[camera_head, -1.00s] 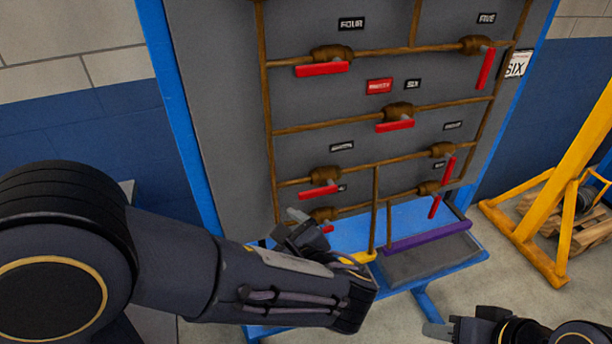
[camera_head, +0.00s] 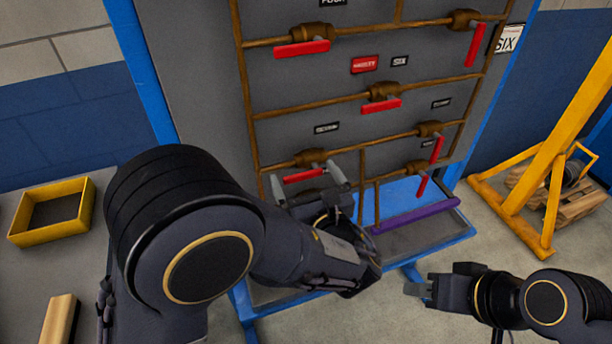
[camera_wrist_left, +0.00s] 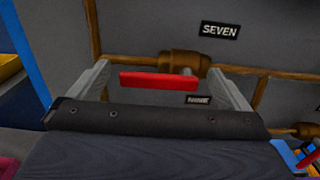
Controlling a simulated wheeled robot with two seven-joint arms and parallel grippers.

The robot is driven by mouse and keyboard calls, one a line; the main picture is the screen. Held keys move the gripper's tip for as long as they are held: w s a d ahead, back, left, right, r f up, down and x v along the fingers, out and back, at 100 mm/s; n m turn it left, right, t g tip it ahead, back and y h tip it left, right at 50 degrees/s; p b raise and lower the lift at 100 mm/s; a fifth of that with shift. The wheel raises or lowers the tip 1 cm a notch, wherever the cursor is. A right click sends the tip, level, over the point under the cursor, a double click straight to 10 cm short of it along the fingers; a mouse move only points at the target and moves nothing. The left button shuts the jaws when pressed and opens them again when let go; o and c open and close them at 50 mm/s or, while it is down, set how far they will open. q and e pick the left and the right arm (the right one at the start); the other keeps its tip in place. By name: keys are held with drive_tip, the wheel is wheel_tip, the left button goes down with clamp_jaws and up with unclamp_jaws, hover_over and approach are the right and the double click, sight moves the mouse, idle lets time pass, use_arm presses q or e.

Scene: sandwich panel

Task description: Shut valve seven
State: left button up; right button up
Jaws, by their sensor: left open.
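Valve seven (camera_head: 308,157) is a brass valve on a brown pipe, low on the left of the grey panel. Its red lever (camera_head: 303,176) lies sideways, roughly along the pipe. In the left wrist view the brass body (camera_wrist_left: 184,63) sits below and left of the label SEVEN (camera_wrist_left: 220,30), and the red lever (camera_wrist_left: 158,80) spans most of the gap between the fingers. My left gripper (camera_head: 307,179) is open, with one finger towards each end of the lever; contact cannot be told. My right gripper (camera_head: 417,288) is at the lower right, away from the panel; its jaw gap is unclear.
Other red-levered valves surround it, including six (camera_head: 381,93) above and a pair on the right (camera_head: 430,129). A purple bar (camera_head: 416,214) edges the blue shelf below. A yellow tray (camera_head: 52,211) is at left, a yellow frame (camera_head: 560,150) at right.

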use_arm(q)
drive_tip(key=c, duration=1.4)
drive_tip(key=shift+f+n+b, duration=0.35)
drive_tip(key=shift+n+b, duration=0.05)
drive_tip(key=shift+b, duration=0.5)
drive_tip(key=shift+w+d+f+n+b, duration=0.15)
drive_tip(key=shift+d+f+n+b, duration=0.35)
drive_tip(key=shift+n+b, duration=3.1)
drive_tip(key=shift+w+d+f+n+b, duration=0.1)
drive_tip(key=shift+d+f+n+b, duration=0.45)
drive_tip(key=shift+n+b, duration=3)
drive_tip(key=shift+w+d+f+n+b, duration=0.2)
drive_tip(key=shift+f+n+b, duration=0.9)
drive_tip(key=shift+b, duration=4.6)
drive_tip(key=shift+r+n, duration=0.35)
drive_tip(key=shift+n, duration=0.1)
drive_tip(key=o, duration=1.4)
drive_tip(key=shift+r, duration=0.1)
drive_tip(key=shift+s, duration=0.15)
